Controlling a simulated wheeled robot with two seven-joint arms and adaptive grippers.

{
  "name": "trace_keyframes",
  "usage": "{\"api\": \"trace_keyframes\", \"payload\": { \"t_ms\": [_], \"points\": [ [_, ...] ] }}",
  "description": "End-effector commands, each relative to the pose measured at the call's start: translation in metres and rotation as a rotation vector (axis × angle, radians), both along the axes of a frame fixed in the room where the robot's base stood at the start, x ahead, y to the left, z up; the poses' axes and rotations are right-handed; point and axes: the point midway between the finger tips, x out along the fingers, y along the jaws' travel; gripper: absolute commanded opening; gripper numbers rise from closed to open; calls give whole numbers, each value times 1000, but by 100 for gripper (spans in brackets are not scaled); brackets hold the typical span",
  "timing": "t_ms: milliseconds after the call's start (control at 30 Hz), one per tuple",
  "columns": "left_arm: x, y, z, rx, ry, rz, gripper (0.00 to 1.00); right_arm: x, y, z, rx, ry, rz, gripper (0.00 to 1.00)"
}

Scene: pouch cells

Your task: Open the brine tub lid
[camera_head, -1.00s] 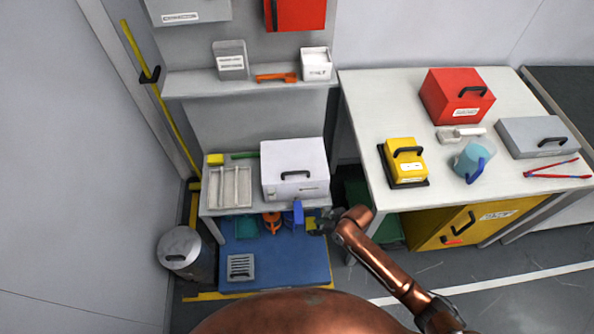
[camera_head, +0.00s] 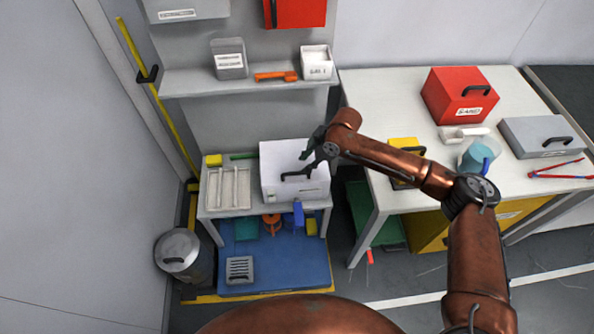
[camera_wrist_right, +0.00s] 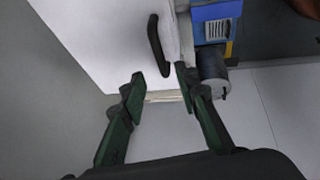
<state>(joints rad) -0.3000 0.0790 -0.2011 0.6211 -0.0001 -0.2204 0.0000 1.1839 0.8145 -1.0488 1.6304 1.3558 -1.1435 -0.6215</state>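A white tub (camera_head: 272,160) with a closed lid stands on the small grey table. Its label is too small to read, so I cannot tell for sure that it is the brine tub. A black handle (camera_head: 288,178) is at the front of the lid. My right gripper (camera_head: 308,160) is above the tub's right part, close to the handle, and covers some of the lid. In the right wrist view the two fingers (camera_wrist_right: 160,77) are apart and empty, with the handle (camera_wrist_right: 157,45) just beyond the tips. My left gripper is not in view.
A tray (camera_head: 207,189) sits left of the tub. A shelf (camera_head: 195,81) hangs above, holding an orange tool (camera_head: 276,76) and containers. The workbench (camera_head: 385,108) at right carries a red box (camera_head: 458,95), a yellow box (camera_head: 404,144) and a blue jug (camera_head: 475,158). A bin (camera_head: 180,250) stands left.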

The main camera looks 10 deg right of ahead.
Motion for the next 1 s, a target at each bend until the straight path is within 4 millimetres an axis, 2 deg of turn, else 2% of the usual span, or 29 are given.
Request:
{"api": "trace_keyframes", "payload": {
  "t_ms": [333,467,767,1000],
  "points": [
    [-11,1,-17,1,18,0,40,8,21,-50,1,3,1,29],
    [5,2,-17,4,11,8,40,11,26,-63,0,2,1,29],
    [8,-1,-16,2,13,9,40,12,28,-65,1,0,0,29],
    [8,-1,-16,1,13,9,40,12,28,-65,1,0,0,13]
  ]
}}
